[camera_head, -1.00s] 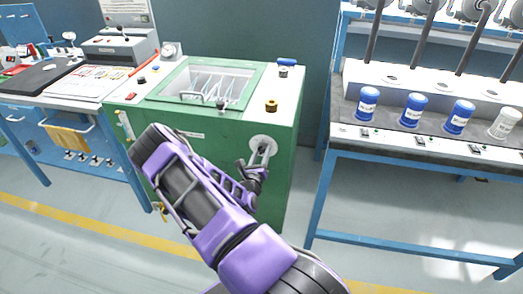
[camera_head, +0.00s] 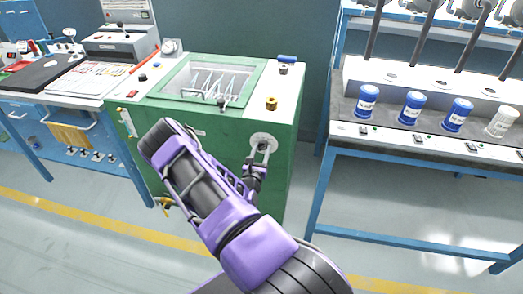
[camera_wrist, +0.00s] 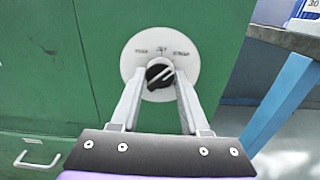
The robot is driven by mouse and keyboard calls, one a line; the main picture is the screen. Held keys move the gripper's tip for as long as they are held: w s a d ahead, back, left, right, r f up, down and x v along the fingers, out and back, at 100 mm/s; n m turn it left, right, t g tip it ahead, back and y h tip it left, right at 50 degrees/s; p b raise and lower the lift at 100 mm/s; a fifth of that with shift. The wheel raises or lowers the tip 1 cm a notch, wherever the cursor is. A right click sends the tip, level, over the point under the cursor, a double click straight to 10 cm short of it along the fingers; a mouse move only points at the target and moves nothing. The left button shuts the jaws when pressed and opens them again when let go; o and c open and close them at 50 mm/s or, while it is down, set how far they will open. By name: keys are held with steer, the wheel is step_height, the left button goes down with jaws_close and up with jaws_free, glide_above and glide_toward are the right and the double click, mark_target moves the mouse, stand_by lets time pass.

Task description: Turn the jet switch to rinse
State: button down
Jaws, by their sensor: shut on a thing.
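The jet switch is a black round knob (camera_wrist: 158,73) with a light pointer bar, set on a white round plate (camera_wrist: 186,47). The plate is on the front of the green cabinet (camera_head: 215,150). In the wrist view the bar slants from lower left to upper right. Small labels curve across the plate's left, top and right; they are too small to read surely. My gripper (camera_wrist: 160,80) has one finger on each side of the knob and is shut on it. In the head view the plate (camera_head: 262,141) shows, but the knob is mostly hidden by my gripper (camera_head: 262,150).
The cabinet's top has an open basin with a green frame (camera_head: 255,78), a brass knob (camera_head: 271,103) and a gauge (camera_head: 172,46). A blue-framed bench (camera_head: 340,150) with several bottles stands close on the right. Another workbench (camera_head: 75,99) is at left. Floor in front is clear.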

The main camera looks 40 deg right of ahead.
steer(key=shift+c, duration=2)
jaws_free()
steer(key=v, duration=1.7)
steer(key=shift+s+p, duration=0.2)
steer(key=shift+p, duration=0.25)
steer(key=shift+a, duration=0.1)
